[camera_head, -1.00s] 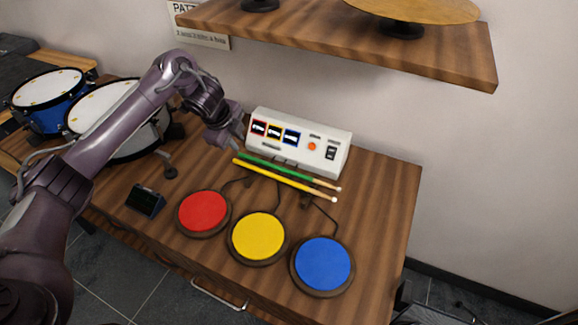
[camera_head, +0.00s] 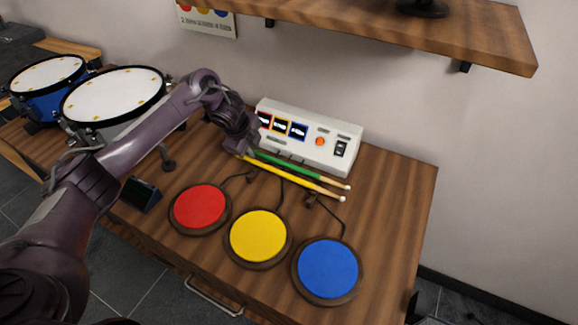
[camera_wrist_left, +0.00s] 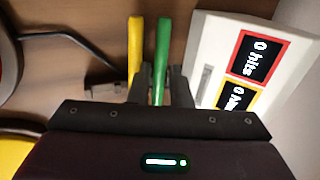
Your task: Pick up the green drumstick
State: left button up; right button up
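The green drumstick (camera_head: 300,170) lies on the wooden tabletop beside the yellow drumstick (camera_head: 295,178), in front of the white control box. My left gripper (camera_head: 251,150) is at the left end of the sticks, close above the table. In the left wrist view, the green drumstick (camera_wrist_left: 162,55) runs between the two fingers of my left gripper (camera_wrist_left: 161,80). The fingers are apart, one on each side of it. The yellow drumstick (camera_wrist_left: 135,45) is just left of the left finger. My right gripper is not in view.
The white box (camera_head: 310,140) stands right behind the sticks. Red (camera_head: 200,206), yellow (camera_head: 258,236) and blue (camera_head: 328,268) pads with cables lie in front. A wooden shelf (camera_head: 400,35) hangs above. Drums stand at the left. The table's right end is clear.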

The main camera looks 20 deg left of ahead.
pick_arm(q)
jog(key=shift+w+f, duration=0.3)
jog(key=shift+f, duration=0.35)
grip_shut()
jog(key=shift+r, duration=0.15)
